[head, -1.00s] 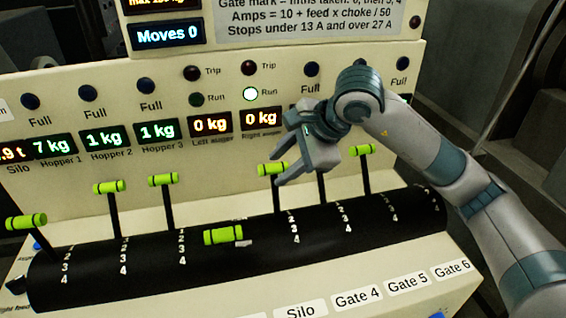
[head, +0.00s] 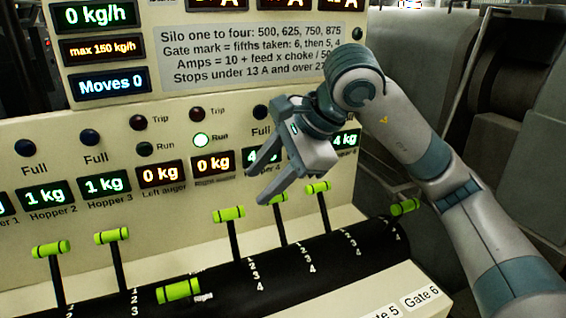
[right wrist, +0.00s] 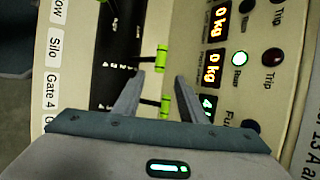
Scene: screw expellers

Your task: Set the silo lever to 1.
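The silo lever (head: 229,214) is a black stem with a lime-green crossbar grip, standing up from the black curved drum (head: 330,262). Its number marks run down the drum; I cannot tell which one it points at. My right gripper (head: 254,188) is open and empty, just above and to the right of the silo grip in the head view. In the right wrist view, the silo lever (right wrist: 161,57) shows beyond the fingertips (right wrist: 158,85), and the Gate 4 lever (right wrist: 166,107) shows between the fingers. The Silo label (right wrist: 55,42) is visible there. My left gripper is out of view.
The Gate 4 lever (head: 273,197) and Gate 5 lever (head: 317,187) stand close on the right. Another lever (head: 404,206) leans low at the drum's right end. A low green grip (head: 180,290) lies left of the silo lever. The display panel (head: 230,130) rises behind.

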